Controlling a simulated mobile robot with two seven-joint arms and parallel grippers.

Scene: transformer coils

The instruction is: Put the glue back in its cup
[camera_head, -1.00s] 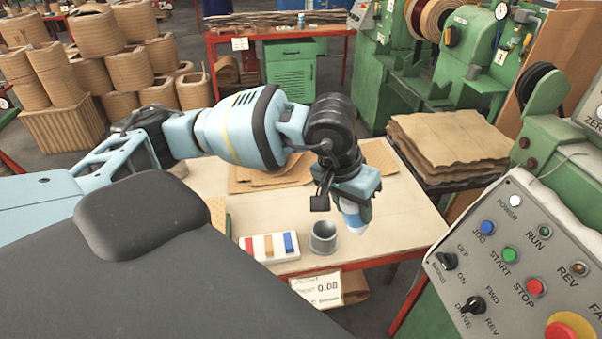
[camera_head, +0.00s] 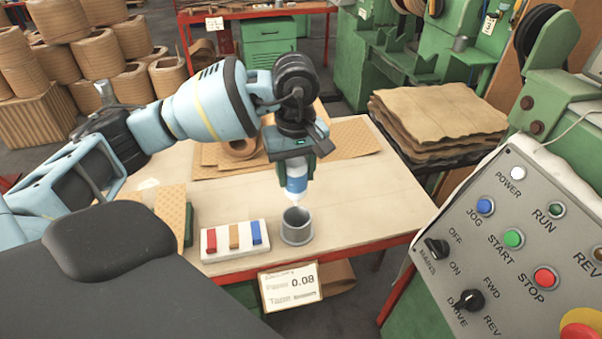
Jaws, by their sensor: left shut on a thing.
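My left gripper (camera_head: 297,172) is shut on the glue (camera_head: 297,185), a small bottle with a blue and white body and a pale tip. The bottle points tip down. It is held just above the grey metal cup (camera_head: 297,233), and its tip shows right at the cup's far rim; I cannot tell whether it is inside the opening. The cup stands upright near the front edge of the table (camera_head: 370,205). My right gripper is not in view.
A white tray (camera_head: 207,256) with red, tan and blue blocks stands left of the cup. A paper sign (camera_head: 290,288) hangs at the table's front edge. Brown sheets and a paper roll lie behind. A green machine with a control panel (camera_head: 520,240) stands at the right.

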